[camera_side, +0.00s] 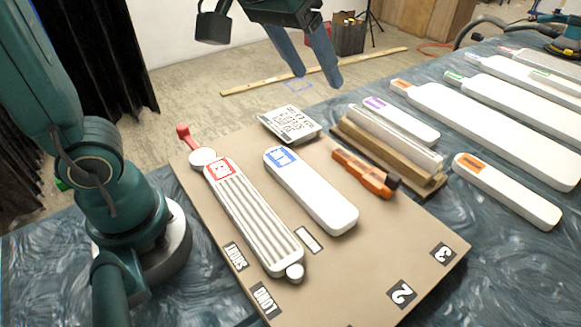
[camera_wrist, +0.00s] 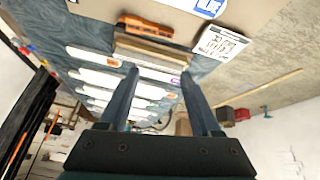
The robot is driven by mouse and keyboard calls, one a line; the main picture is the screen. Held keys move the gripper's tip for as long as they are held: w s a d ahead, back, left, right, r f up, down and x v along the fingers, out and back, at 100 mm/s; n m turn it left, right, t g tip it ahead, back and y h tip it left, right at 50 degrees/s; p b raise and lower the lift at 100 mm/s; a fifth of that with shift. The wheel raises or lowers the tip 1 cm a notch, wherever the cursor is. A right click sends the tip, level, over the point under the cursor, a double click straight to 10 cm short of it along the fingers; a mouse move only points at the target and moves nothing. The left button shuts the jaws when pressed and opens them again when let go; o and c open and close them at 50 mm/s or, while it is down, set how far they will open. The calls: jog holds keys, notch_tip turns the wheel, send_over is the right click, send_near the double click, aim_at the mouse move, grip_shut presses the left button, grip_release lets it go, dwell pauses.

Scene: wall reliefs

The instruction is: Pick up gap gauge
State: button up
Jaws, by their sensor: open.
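No piece is labelled gap gauge in readable words, so I cannot tell for certain which it is. On the brown board lie a ribbed white bar (camera_side: 250,218) with a red label and a smooth white bar (camera_side: 315,193) with a blue label. An orange tool (camera_side: 362,174) with a dark end lies to their right; it shows in the wrist view (camera_wrist: 147,24). A white printed card (camera_side: 290,124) lies at the board's far edge, also in the wrist view (camera_wrist: 221,43). My gripper (camera_side: 317,78) is open and empty, high above and beyond the board; its fingers show in the wrist view (camera_wrist: 160,71).
The brown board (camera_side: 350,265) lies on a blue patterned table (camera_side: 510,265). Wood and white strips (camera_side: 392,145) are stacked beside the orange tool. Several long white bars (camera_side: 490,130) fill the right side. A red-handled piece (camera_side: 186,136) sticks out at the board's left corner.

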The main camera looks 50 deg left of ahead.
jog(key=w+d+f+g, duration=0.1)
jog(key=w+d+f, duration=0.45)
jog(key=w, duration=0.25)
jog(key=m+g, duration=0.2)
send_over(394, 176)
jog(key=s, duration=0.2)
notch_tip(394, 176, down, 7)
jog(key=shift+x, duration=2.3)
jog(key=shift+w, duration=0.15)
jog(key=shift+c, duration=0.3)
grip_shut()
